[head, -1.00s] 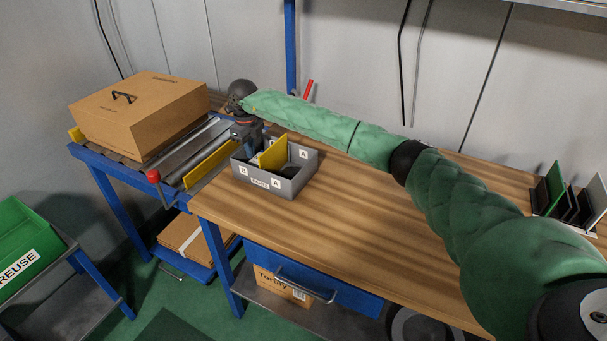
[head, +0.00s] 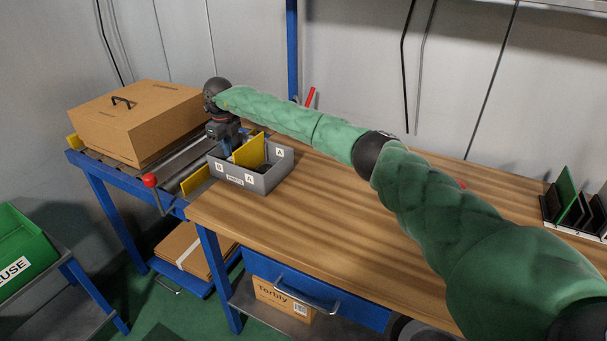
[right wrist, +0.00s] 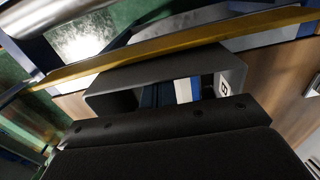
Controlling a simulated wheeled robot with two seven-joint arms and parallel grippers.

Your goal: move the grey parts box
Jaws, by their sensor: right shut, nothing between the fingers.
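The grey parts box (head: 272,180) sits at the left end of the wooden bench top in the head view. It is an open bin with white A and B labels and an upright yellow divider (head: 250,151) inside. My right gripper (head: 229,148) points down at the box's left end, its tips partly hidden by the box. It is shut with nothing held; I cannot tell whether it touches the box wall. In the right wrist view a dark grey box-like shape shows beyond the black gripper body, largely hidden. My left gripper is out of view.
A cardboard box (head: 135,125) stands on the roller table left of the bench. A yellow strip (head: 195,180) and a red knob (head: 150,180) are near the bench's left edge. A black rack (head: 572,212) stands far right. The bench middle is clear beneath my right arm.

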